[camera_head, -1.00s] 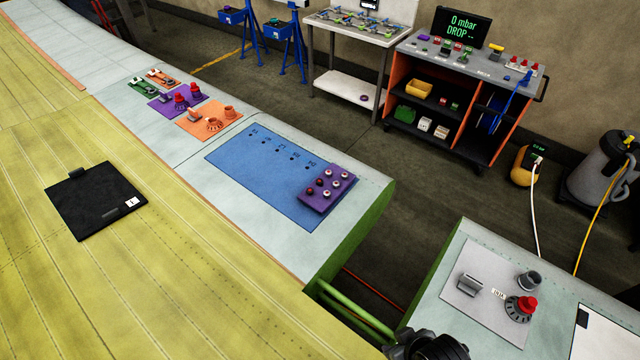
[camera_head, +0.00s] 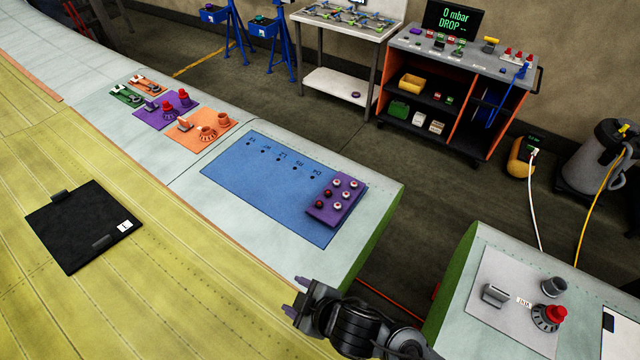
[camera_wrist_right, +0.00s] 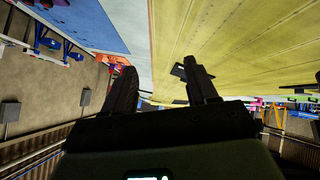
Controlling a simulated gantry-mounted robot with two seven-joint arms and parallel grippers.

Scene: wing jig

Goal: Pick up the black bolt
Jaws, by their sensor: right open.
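A purple block (camera_head: 333,214) sits on the right end of the blue mat (camera_head: 262,190) and carries several small round bolt heads, some pale-rimmed and some dark red. I cannot tell which of them, if any, is the black bolt. The blue mat has a row of small dark spots with labels along its far side. My right gripper (camera_head: 294,296) is open and empty, below and left of the purple block, near the front edge of the pale wing panel. Its two dark fingers also show apart in the right wrist view (camera_wrist_right: 160,88). My left gripper is not seen.
Orange (camera_head: 201,145), purple (camera_head: 165,124) and green (camera_head: 124,95) pads with fittings lie farther left. A black panel (camera_head: 80,228) lies on the yellow surface. A grey plate (camera_head: 505,295) with fittings is at right, across a gap. The blue mat's middle is clear.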

